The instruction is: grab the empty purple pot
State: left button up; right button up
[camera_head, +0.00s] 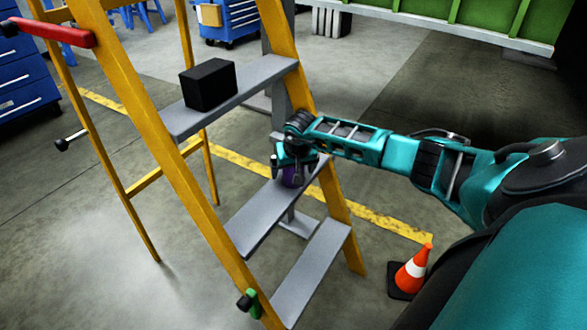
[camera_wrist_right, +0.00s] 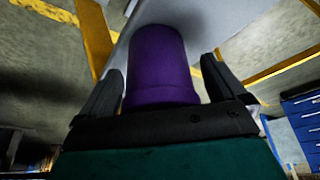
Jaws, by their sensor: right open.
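The purple pot (camera_head: 292,176) stands on a grey step (camera_head: 258,215) of the yellow ladder (camera_head: 178,170), partly hidden by my right gripper (camera_head: 289,160). In the right wrist view the pot (camera_wrist_right: 160,65) fills the middle, between the two dark fingers of my right gripper (camera_wrist_right: 165,95). The fingers are open, one on each side of the pot, with a visible gap at the right finger. The inside of the pot is not visible. My left gripper is not in view.
A black box (camera_head: 208,84) sits on the higher step. A red bar (camera_head: 52,32) and a green clamp-like part (camera_head: 248,301) are on the ladder. An orange cone (camera_head: 413,269) stands on the floor at the right. Blue cabinets (camera_head: 25,75) stand at the left.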

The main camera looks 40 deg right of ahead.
jog(key=c, duration=1.1)
jog(key=shift+r, duration=0.15)
jog(key=shift+c, duration=0.2)
